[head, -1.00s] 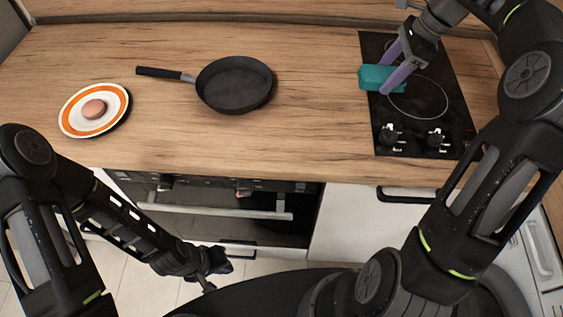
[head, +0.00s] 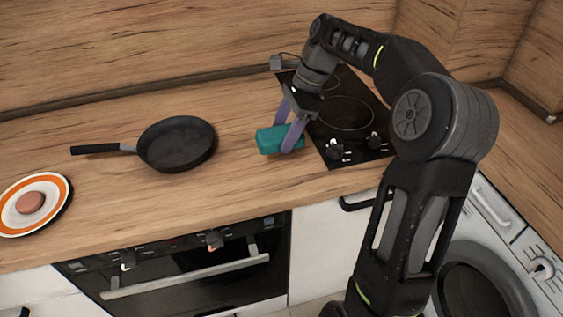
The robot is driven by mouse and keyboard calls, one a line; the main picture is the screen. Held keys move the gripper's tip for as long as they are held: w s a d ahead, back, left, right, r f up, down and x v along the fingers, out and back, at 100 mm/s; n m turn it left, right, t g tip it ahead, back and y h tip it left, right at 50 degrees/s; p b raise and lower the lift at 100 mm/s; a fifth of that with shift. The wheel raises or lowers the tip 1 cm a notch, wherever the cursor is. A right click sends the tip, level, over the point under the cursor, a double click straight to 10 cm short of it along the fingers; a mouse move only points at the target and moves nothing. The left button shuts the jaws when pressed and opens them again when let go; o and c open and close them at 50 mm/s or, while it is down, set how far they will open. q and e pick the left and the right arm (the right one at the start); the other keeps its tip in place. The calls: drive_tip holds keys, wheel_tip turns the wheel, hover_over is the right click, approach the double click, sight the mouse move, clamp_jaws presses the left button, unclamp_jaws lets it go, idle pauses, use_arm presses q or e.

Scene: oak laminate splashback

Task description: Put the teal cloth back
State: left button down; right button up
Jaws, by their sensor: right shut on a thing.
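The teal cloth (head: 268,142), a small folded block, is between the purple fingers of my right gripper (head: 283,138). The gripper is shut on it and points down. The cloth is over the wooden worktop (head: 235,180), just left of the black hob (head: 322,128). I cannot tell whether its underside touches the wood. My left gripper is out of view.
A black frying pan (head: 177,146) lies to the left, its handle pointing left. An orange-rimmed plate (head: 60,196) with a round pinkish-brown item (head: 30,202) is at the far left. Bare worktop lies between pan and cloth. An oven (head: 185,265) is below.

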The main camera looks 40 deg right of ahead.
sight(278, 167)
wheel_tip(278, 167, down, 3)
drive_tip(key=shift+f, duration=0.55)
drive_tip(key=shift+f, duration=0.15)
drive_tip(key=shift+f+p, duration=0.3)
drive_tip(key=shift+f, duration=1.45)
drive_tip(key=shift+f, duration=0.15)
drive_tip(key=o, duration=1.3)
